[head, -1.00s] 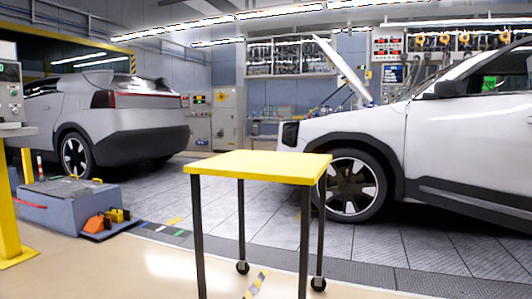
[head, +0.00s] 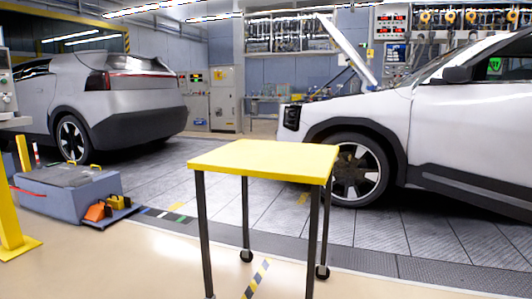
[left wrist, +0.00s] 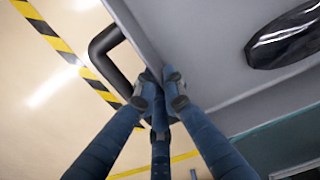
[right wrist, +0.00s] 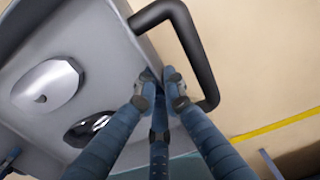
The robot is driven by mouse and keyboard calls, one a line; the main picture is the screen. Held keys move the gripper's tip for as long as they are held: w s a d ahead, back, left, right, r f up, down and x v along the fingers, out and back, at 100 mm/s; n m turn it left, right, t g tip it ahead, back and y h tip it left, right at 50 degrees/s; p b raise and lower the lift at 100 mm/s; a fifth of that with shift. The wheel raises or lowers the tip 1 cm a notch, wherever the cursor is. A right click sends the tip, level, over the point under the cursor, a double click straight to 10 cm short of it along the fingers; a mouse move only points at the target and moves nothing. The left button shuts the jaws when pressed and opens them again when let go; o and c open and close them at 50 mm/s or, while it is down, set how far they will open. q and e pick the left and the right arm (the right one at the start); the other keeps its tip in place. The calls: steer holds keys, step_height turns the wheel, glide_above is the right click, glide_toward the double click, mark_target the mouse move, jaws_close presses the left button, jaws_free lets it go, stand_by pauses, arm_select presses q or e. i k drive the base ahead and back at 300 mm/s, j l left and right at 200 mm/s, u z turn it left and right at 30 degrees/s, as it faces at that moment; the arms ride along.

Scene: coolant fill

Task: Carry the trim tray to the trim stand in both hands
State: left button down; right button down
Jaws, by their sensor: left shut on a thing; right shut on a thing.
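The trim stand looks to be the yellow-topped table (head: 265,158) with dark legs on castors, in the middle of the head view; its top is bare. The trim tray is grey with black bar handles and shows in the left wrist view (left wrist: 205,55) and the right wrist view (right wrist: 105,45). My left gripper (left wrist: 160,92) is shut on the tray at its edge by one handle. My right gripper (right wrist: 160,92) is shut on it by the other handle. A glossy black part (left wrist: 285,38) and a silver part (right wrist: 48,86) lie in the tray. The head view shows neither gripper.
A white car (head: 440,130) with its hood up stands behind the table to the right. A silver car (head: 120,105) is at the back left. A grey-blue box (head: 65,195) with orange and yellow items beside it sits at left. The floor before the table looks clear.

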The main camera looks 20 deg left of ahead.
mark_target(268, 155)
steer(key=i+j, duration=0.15)
steer(key=j, duration=0.2)
steer(key=i+j, duration=0.2)
steer(key=j, duration=0.15)
steer(key=i+j, duration=0.15)
steer(key=j, duration=0.15)
steer(key=i+j, duration=0.15)
steer(key=j, duration=0.2)
